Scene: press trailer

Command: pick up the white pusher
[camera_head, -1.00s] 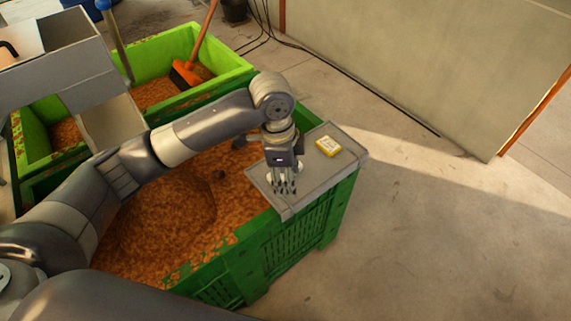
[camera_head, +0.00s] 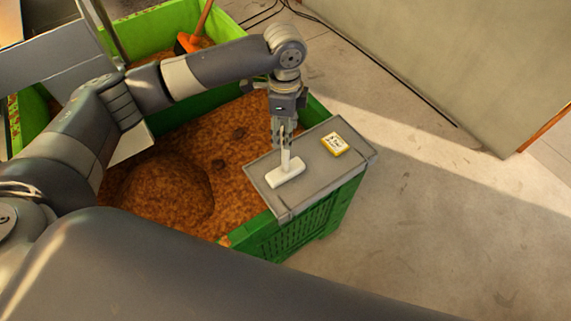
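The white pusher (camera_head: 285,173) has a flat block base and an upright handle. Its base shows at or just over the grey top of a platform (camera_head: 320,168) on the corner of a green crate; I cannot tell if it touches. My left gripper (camera_head: 285,142) points down above the base, with its fingers on both sides of the upper handle. The fingers hide part of the handle, and I cannot tell whether they grip it. My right gripper is not in view.
A yellow and white box (camera_head: 334,144) lies on the platform, right of the pusher. The green crate (camera_head: 310,226) holds brown crumbly material (camera_head: 170,185). Another green crate (camera_head: 146,37) with an orange-headed tool (camera_head: 188,42) stands behind. The floor to the right is clear.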

